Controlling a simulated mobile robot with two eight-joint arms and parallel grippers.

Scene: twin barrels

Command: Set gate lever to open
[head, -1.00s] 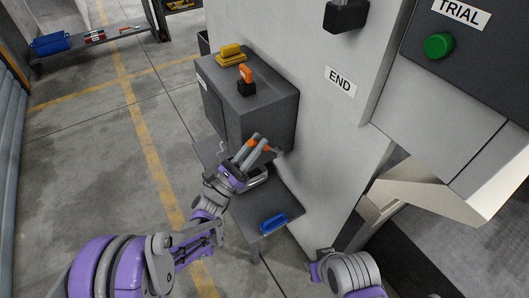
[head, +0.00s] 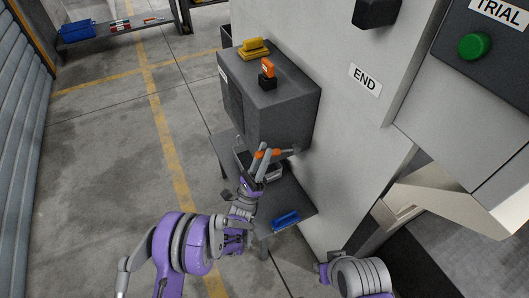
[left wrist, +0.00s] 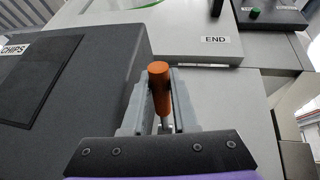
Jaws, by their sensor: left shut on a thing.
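An orange handle (left wrist: 160,88), which I take to be the gate lever's grip, stands between my left gripper's fingers in the left wrist view. A thin pale rod shows below it. My left gripper (head: 261,158) is shut on this handle. Its fingers hide part of it. No open or shut mark for the lever can be read. My right arm shows at the lower right, but its gripper does not show.
A low grey bench (head: 295,205) below holds a blue item (head: 286,220). The wall with the END sign (head: 365,79) is close on the right. Floor at left is clear.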

